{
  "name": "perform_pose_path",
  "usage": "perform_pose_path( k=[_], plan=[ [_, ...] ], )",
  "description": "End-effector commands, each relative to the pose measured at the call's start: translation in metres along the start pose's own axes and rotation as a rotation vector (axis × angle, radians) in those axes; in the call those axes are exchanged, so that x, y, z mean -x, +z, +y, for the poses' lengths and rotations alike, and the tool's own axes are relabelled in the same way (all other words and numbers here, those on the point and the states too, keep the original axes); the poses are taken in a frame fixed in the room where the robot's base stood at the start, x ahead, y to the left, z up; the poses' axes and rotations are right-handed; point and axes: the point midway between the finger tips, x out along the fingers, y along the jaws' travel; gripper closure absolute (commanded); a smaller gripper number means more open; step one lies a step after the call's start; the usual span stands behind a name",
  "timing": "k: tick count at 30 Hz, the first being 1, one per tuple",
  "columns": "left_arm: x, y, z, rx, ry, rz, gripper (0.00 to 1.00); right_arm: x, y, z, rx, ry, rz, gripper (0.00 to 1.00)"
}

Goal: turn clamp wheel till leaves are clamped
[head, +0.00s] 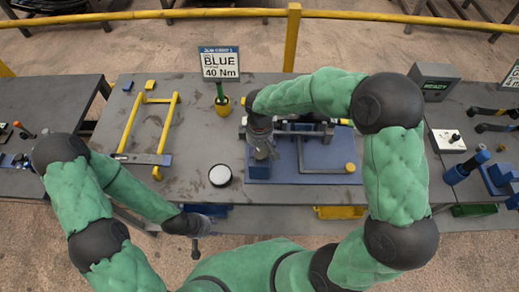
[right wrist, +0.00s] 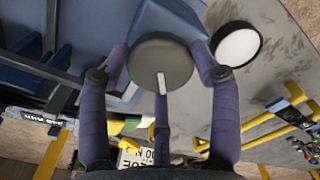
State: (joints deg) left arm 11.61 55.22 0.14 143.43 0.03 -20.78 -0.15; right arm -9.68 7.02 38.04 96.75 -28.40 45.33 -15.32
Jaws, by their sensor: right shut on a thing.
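In the right wrist view a dark round clamp wheel (right wrist: 161,62) sits between the two purple fingers of my right gripper (right wrist: 158,68), which is shut on it. In the head view my right gripper (head: 262,150) points down over the left side of the blue clamp fixture (head: 315,172); the wheel is hidden there by the gripper. A dark bar assembly (head: 310,127) lies along the back of the fixture; I cannot make out the leaves or whether they are clamped. My left gripper (head: 196,240) hangs past the table's front edge, away from the fixture; its finger opening is unclear.
A white round-topped item (head: 220,175) stands left of the fixture and also shows in the right wrist view (right wrist: 238,45). A yellow frame (head: 150,128) lies farther left. A "BLUE 40 Nm" sign (head: 219,63) stands behind. A "READY" box (head: 434,80) is at back right.

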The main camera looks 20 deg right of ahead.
Motion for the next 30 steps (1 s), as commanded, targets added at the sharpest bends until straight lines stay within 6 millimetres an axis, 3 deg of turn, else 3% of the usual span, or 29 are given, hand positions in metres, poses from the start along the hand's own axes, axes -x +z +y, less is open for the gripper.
perform_pose_path(
  k=[15, 30],
  plan=[
    [-0.018, -0.001, -0.006, 0.0, 0.0, 0.0, 0.6, -0.002, 0.0, -0.001, -0.464, -0.001, -0.001, 0.69],
    [-0.025, -0.001, -0.009, 0.0, 0.0, 0.0, 0.6, -0.001, 0.0, -0.001, -0.694, -0.002, -0.001, 0.69]
  ],
)
